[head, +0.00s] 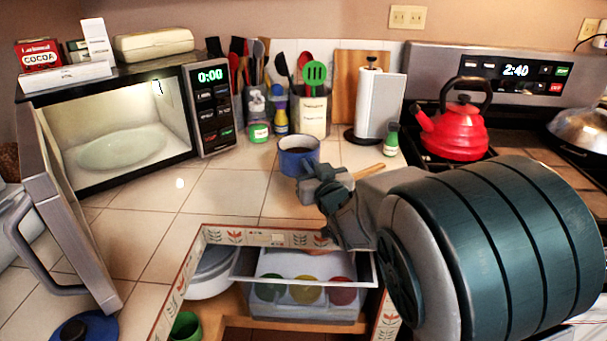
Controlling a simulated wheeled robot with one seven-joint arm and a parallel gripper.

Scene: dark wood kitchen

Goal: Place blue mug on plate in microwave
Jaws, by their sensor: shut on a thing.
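The blue mug (299,147) is upright at the middle of the tiled counter, with dark contents showing inside its rim. My gripper (312,180) reaches in from the right and is shut on the mug at its near side. The fingers hide the mug's lower near part, and I cannot tell whether its base touches the tiles. The microwave (190,116) stands at the left with its door (68,215) swung wide open. Inside the lit cavity, a pale round plate (120,148) lies empty.
Utensil crocks (313,117), a paper towel roll (380,105) and a green-capped bottle (391,140) stand behind the mug. A red kettle (460,130) sits on the stove at right. Bare tiles (190,190) lie between mug and microwave. An open drawer (305,290) is in front.

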